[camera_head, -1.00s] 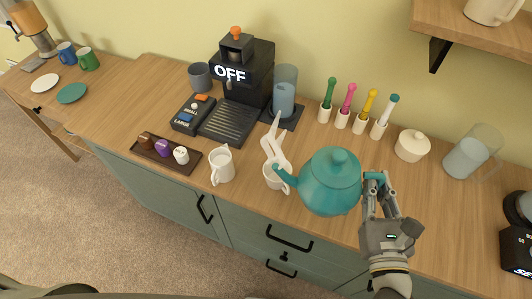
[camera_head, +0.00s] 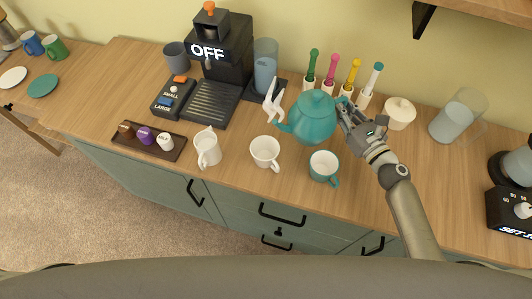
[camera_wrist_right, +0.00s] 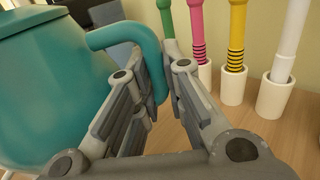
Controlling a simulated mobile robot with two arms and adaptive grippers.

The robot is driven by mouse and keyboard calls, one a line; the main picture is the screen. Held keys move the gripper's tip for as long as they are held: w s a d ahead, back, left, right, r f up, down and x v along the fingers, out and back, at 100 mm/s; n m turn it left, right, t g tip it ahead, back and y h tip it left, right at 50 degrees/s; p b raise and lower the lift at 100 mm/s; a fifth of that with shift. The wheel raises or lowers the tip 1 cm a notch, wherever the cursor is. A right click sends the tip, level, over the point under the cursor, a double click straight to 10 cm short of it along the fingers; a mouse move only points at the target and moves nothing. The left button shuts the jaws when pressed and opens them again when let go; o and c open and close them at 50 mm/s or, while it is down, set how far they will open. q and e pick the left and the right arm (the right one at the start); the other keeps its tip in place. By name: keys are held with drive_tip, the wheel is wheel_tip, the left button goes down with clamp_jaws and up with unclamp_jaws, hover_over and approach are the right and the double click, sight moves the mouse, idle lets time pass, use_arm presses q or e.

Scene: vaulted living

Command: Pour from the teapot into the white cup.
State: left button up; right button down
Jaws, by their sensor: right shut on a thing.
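The teal teapot (camera_head: 312,121) is near the middle of the counter in the head view, about upright, its spout to the left. I cannot tell whether its base touches the counter. My right gripper (camera_head: 347,108) is shut on its handle at the right; in the wrist view the gripper (camera_wrist_right: 163,80) has its fingers on either side of the teal handle (camera_wrist_right: 130,37). The white cup (camera_head: 265,153) stands on the counter, in front of the spout and to its left, apart from the teapot. My left gripper is not in view.
A teal cup (camera_head: 323,168) stands right of the white cup, a white pitcher (camera_head: 207,150) left of it. A white pronged thing (camera_head: 272,102) is behind the spout. Colourful-handled tools (camera_head: 331,72) stand behind the teapot. The coffee machine (camera_head: 222,58) is back left.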

sight(347, 102)
drive_tip(key=shift+y, duration=0.4)
drive_tip(key=w+d+f+b, duration=0.2)
drive_tip(key=f+b, duration=0.1)
drive_tip(key=w+f+b, duration=0.1)
drive_tip(key=w, duration=0.1)
drive_tip(key=shift+d+f+b, duration=0.35)
drive_tip(key=shift+d+f, duration=0.05)
drive_tip(key=shift+f, duration=0.3)
drive_tip(key=shift+r+n, duration=0.15)
drive_tip(key=shift+n, duration=0.25)
drive_tip(key=s+a+r+n+p, duration=0.1)
drive_tip(key=a+r+n+p, duration=0.2)
drive_tip(key=r, duration=0.4)
drive_tip(key=shift+s+a+r+n+p, duration=0.25)
drive_tip(key=shift+s+r+n+p, duration=0.15)
drive_tip(key=shift+n+p, duration=0.6)
drive_tip(key=shift+s+a+r+p, duration=0.2)
drive_tip(key=shift+a+r+p, duration=0.1)
drive_tip(key=shift+r+p, duration=0.15)
drive_tip(key=shift+f, duration=0.1)
idle(0.3)
